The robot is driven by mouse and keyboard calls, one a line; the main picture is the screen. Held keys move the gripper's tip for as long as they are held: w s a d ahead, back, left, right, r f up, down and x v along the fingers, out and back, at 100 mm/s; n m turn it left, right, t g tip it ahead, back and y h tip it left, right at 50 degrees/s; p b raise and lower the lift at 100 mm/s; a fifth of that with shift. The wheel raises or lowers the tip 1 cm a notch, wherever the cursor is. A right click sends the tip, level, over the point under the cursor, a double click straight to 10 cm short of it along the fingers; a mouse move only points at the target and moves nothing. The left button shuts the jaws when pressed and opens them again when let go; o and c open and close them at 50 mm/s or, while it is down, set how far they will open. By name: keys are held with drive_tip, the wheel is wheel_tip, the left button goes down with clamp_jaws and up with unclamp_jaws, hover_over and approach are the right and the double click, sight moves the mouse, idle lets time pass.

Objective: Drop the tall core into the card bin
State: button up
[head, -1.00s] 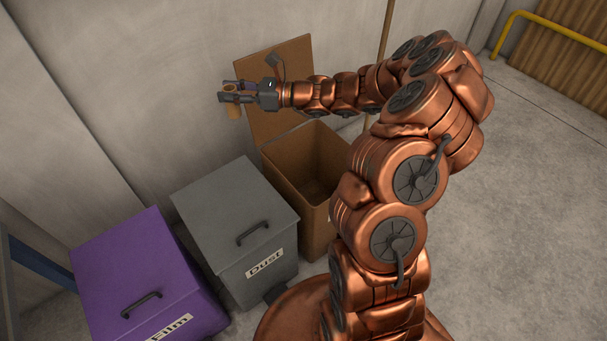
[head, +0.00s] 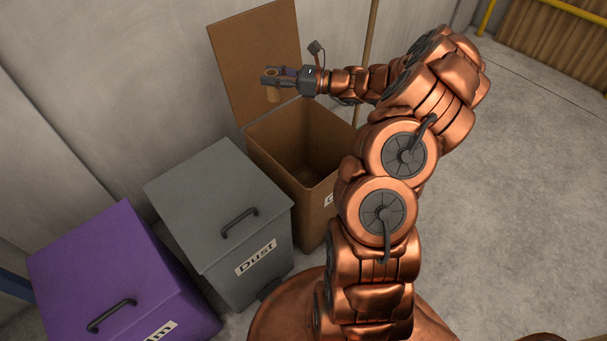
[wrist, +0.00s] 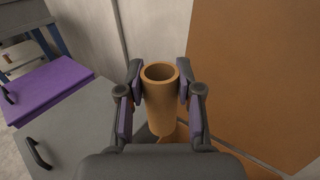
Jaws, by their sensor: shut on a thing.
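The tall core is a tan cardboard tube, upright between the fingers of my gripper (head: 274,78). In the wrist view the core (wrist: 160,100) shows its open hollow top, and both fingers of my gripper (wrist: 160,84) press its sides. The card bin (head: 318,188) is brown, with its lid (head: 240,60) raised against the wall and its mouth open. In the head view my gripper and the core appear in front of the raised lid, higher in the picture than the open mouth. The bin's label is mostly hidden behind my arm.
A grey bin marked Dust (head: 215,195) with a closed lid stands left of the card bin. A purple bin (head: 100,265) with a closed lid stands further left. A thin pole (head: 367,60) leans behind my arm. Open floor (head: 520,190) lies to the right.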

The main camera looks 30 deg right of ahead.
drive_tip(key=s+d+f+b, duration=0.2)
drive_tip(key=d+f+b, duration=0.3)
drive_tip(key=f+b, duration=0.2)
drive_tip(key=s+d+f+m+t+h+b, duration=0.1)
drive_tip(key=d+f+b, duration=0.5)
drive_tip(key=f, duration=0.4)
drive_tip(key=shift+s+b, duration=0.35)
drive_tip(key=shift+b, duration=0.55)
drive_tip(key=o, duration=1)
drive_tip(key=shift+c, duration=0.2)
drive_tip(key=shift+d, duration=0.1)
drive_tip(key=v, duration=1.2)
